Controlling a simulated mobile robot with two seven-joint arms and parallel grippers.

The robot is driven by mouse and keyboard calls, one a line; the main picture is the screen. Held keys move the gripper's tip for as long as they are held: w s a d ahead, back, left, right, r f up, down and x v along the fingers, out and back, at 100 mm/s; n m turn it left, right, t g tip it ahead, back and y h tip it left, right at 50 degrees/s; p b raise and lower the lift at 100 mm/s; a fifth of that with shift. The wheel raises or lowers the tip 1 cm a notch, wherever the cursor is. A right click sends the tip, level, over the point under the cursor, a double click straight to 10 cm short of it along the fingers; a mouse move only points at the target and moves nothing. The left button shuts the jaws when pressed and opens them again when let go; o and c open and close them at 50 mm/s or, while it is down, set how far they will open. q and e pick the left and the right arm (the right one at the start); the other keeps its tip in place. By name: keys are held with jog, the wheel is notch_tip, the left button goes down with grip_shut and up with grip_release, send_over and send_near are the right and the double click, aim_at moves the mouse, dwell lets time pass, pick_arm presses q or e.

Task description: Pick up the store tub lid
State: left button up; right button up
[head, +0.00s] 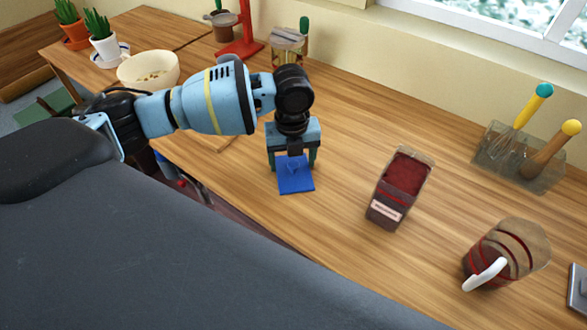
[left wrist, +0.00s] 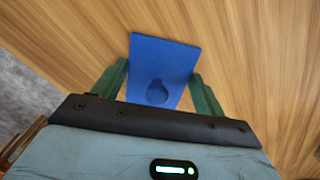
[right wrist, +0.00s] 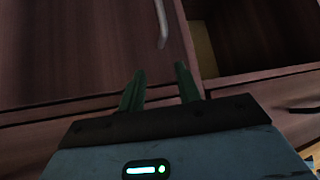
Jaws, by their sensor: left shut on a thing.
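A flat blue square lid (head: 296,180) is held in my left gripper (head: 292,160) above the wooden worktop. In the left wrist view the blue lid (left wrist: 166,60) lies between the two green fingers of my left gripper (left wrist: 157,88), with a darker round knob shape near its lower edge. The fingers are shut on it. My right gripper (right wrist: 160,80) shows only in the right wrist view. Its fingers are apart with nothing between them, in front of dark wooden furniture.
A clear tub with red contents and a label (head: 402,185) stands right of the lid. A striped mug (head: 510,250), a tool holder (head: 520,155), a cream bowl (head: 148,68) and a red stand (head: 240,45) are on the worktop. A dark cabinet front (right wrist: 90,50) faces my right gripper.

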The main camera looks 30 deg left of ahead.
aim_at(292, 161)
pick_arm(q)
jog(key=shift+r, duration=0.55)
jog(key=r, duration=0.1)
jog(key=s+r, duration=0.1)
jog(key=shift+d+r, duration=0.2)
jog(key=shift+r, duration=0.1)
jog(key=s+d, duration=0.1)
jog(key=s, duration=0.3)
jog(key=s+d+r, duration=0.1)
jog(key=s+d, duration=0.1)
jog(key=s, duration=0.3)
jog(key=s+d+p, duration=0.1)
jog(key=s, duration=0.4)
jog(key=shift+d+r, duration=0.15)
jog(key=shift+d, duration=0.25)
